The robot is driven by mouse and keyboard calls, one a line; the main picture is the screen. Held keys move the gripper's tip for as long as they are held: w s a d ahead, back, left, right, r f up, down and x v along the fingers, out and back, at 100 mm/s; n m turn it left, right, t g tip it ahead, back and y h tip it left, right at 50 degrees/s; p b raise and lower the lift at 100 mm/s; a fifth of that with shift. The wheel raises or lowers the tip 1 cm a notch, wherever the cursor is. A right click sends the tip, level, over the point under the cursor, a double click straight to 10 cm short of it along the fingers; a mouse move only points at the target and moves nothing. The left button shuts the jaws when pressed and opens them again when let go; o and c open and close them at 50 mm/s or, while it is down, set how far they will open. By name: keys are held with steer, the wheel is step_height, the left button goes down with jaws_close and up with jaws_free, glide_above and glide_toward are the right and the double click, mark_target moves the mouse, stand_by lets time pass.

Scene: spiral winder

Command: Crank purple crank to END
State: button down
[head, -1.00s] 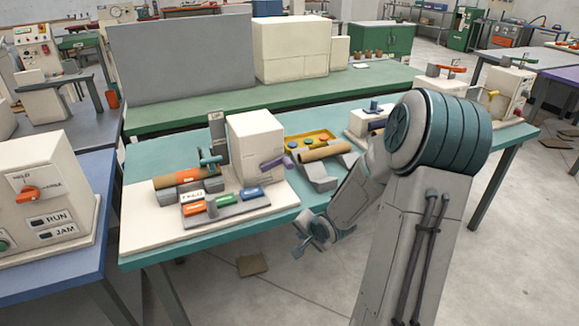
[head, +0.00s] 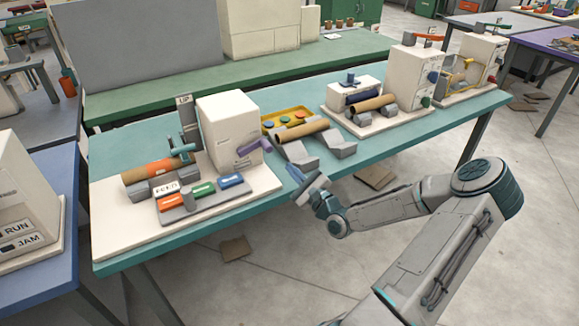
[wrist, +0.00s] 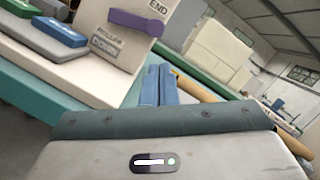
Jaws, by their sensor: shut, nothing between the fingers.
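The purple crank (head: 254,146) is on the right side of the cream winder box (head: 229,125). In the wrist view the purple crank (wrist: 136,21) lies across the box face, with an END label (wrist: 158,7) just above its right end. My gripper (head: 302,181) is off the table's front edge, to the right of and nearer than the crank, apart from it. In the wrist view my gripper's blue fingers (wrist: 155,85) are together and empty, pointing just below and right of the crank.
A panel with red, green and blue buttons (head: 203,189) sits in front of the winder. A cardboard tube (head: 300,136) on grey cradles and a yellow tray (head: 284,119) lie to its right. More machines stand at the table's right end. Floor in front is open.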

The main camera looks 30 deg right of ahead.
steer(key=p+x, duration=0.1)
steer(key=x, duration=0.7)
